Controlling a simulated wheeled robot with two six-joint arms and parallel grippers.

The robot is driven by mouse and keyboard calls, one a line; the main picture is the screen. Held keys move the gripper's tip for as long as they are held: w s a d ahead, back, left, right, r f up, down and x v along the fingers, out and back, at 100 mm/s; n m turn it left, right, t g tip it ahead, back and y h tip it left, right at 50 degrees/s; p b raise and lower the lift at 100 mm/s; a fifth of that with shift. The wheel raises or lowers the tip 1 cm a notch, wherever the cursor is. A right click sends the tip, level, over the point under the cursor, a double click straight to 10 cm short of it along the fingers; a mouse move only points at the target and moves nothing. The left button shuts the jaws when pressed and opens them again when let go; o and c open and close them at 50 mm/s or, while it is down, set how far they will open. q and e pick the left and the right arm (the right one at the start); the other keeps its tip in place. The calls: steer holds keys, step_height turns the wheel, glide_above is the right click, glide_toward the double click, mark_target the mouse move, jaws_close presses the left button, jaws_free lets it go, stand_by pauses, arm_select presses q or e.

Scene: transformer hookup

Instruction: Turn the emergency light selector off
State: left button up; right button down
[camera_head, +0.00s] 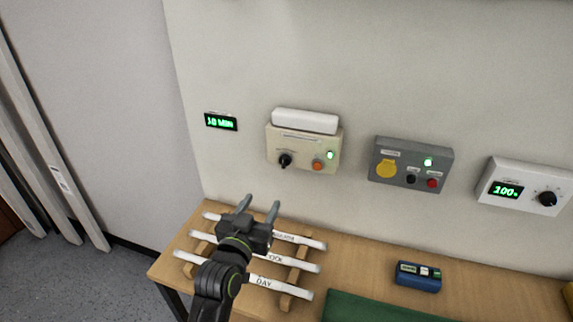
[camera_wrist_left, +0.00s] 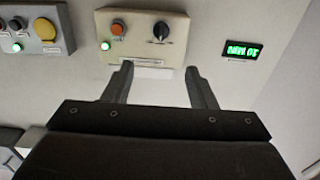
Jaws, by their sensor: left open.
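The emergency light unit is a cream box (camera_head: 302,149) with a white lamp on top, fixed to the wall. Its black selector knob (camera_head: 285,160) is on the left of its face, beside an orange button (camera_head: 317,165) and a lit green lamp (camera_head: 330,155). My left gripper (camera_head: 258,207) is open and empty, below the box and apart from it. In the left wrist view the picture is turned over; the selector (camera_wrist_left: 161,31) lies beyond the open fingers (camera_wrist_left: 160,82). My right gripper is not in view.
A display (camera_head: 221,122) reading "10 MIN" is on the wall at left. A grey panel (camera_head: 410,164) and a white dial box (camera_head: 523,186) are at right. Labelled white bars on a wooden rack (camera_head: 289,288) lie under my left arm. A blue device (camera_head: 418,277) sits on the table.

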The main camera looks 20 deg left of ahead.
mark_target(283, 164)
arm_select(q)
steer(key=w+p, duration=0.3)
steer(key=w, duration=1.3)
steer(key=shift+d+p, duration=0.2)
steer(key=shift+p, duration=0.1)
steer(key=shift+w+f, duration=0.1)
steer(key=shift+c, duration=0.2)
steer(key=c, duration=0.9)
